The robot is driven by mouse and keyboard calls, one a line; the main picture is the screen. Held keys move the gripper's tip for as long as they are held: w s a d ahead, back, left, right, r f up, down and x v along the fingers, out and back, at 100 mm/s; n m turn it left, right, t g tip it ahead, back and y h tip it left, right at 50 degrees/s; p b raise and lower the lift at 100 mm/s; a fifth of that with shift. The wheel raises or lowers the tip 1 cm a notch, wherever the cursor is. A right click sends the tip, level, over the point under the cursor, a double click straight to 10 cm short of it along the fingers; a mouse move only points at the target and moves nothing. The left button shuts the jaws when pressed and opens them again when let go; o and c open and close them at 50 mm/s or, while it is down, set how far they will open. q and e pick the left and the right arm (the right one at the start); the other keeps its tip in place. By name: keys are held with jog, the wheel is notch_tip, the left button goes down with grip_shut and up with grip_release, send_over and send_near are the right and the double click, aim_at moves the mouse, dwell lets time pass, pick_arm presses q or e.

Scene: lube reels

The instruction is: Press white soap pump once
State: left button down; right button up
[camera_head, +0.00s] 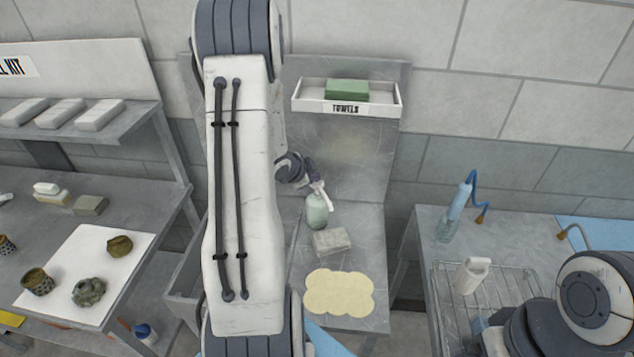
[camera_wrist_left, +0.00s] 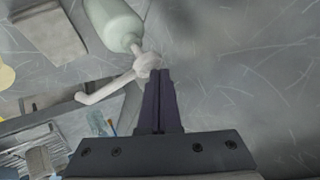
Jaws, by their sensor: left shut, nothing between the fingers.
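A pale green soap bottle (camera_head: 317,212) with a white pump head (camera_head: 321,191) stands upright on the grey metal bench in the middle. My left gripper (camera_head: 315,183) reaches in from behind my big arm link and is at the pump head. In the left wrist view, the shut, empty fingers (camera_wrist_left: 160,73) end right beside the white pump head (camera_wrist_left: 146,66), with its long spout pointing to the lower left. I cannot tell whether the tips touch it. The bottle body (camera_wrist_left: 113,22) shows above. My right arm shows at the lower right, but its gripper does not.
A grey folded cloth or block (camera_head: 331,241) and a cream scalloped mat (camera_head: 339,293) lie in front of the bottle. A towels shelf (camera_head: 382,108) hangs above. A wire rack (camera_head: 509,283) with a white container (camera_head: 470,276) stands right; a pottery bench (camera_head: 158,201) stands left.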

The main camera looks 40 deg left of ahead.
pick_arm(q)
jog(key=shift+f+b, duration=0.55)
jog(key=shift+f, duration=0.15)
dwell(0.4)
jog(key=shift+r, duration=0.1)
jog(key=shift+r+p, duration=1.3)
jog(key=shift+r, duration=0.05)
notch_tip(320, 180, up, 5)
jog(key=p, duration=0.4)
jog(key=shift+r+p, duration=0.1)
jog(key=shift+p, duration=0.25)
